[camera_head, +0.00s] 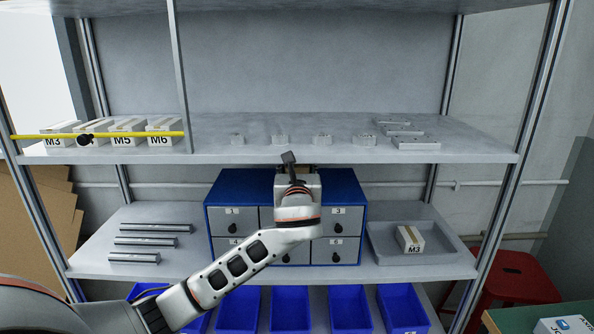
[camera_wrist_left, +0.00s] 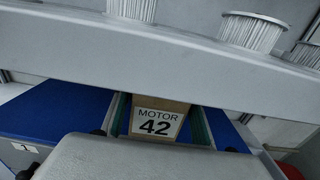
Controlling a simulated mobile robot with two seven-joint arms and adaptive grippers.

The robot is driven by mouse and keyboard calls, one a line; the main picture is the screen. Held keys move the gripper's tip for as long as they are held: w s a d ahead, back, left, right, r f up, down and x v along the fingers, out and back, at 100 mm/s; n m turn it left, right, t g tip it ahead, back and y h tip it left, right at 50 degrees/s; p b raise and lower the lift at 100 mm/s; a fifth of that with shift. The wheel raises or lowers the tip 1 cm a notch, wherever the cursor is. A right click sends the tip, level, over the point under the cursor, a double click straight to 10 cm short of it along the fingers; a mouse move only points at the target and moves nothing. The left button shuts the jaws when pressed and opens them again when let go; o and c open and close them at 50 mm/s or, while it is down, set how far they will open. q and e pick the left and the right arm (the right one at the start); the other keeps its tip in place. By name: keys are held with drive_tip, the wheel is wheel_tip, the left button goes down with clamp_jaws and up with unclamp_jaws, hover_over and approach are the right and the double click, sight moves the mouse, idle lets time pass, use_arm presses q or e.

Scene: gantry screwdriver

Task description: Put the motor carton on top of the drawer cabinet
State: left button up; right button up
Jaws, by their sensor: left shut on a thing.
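The motor carton (camera_wrist_left: 158,122), brown with a white label reading "MOTOR 42", shows in the left wrist view. My left gripper (camera_wrist_left: 160,112) is shut on it, with a greenish finger on either side. The cabinet is blue with grey drawers and stands on the middle shelf. Its blue top (camera_wrist_left: 55,108) shows beside and below the carton. I cannot tell whether the carton touches it. My right gripper is not in view.
The upper shelf (camera_head: 345,152) runs close above the gripper, with small grey parts on it and labelled cartons (camera_head: 128,137) behind a yellow bar (camera_head: 40,136). Grey rods (camera_head: 150,241) lie left of the cabinet. A grey tray (camera_head: 455,264) holding an M3 carton (camera_head: 410,238) stands right.

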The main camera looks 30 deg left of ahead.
use_arm(q)
drive_tip(key=shift+w+a+f, duration=0.25)
drive_tip(key=shift+w+a, duration=0.05)
drive_tip(key=shift+w, duration=0.15)
drive_tip(key=shift+w+a+f, duration=0.25)
drive_tip(key=shift+w, duration=0.2)
drive_tip(key=shift+f, duration=0.25)
drive_tip(key=shift+s, duration=0.1)
drive_tip(key=o, duration=1.6)
drive_tip(key=shift+f, duration=0.15)
drive_tip(key=shift+c, duration=0.2)
drive_tip(key=v, duration=1.2)
drive_tip(key=shift+s, duration=0.1)
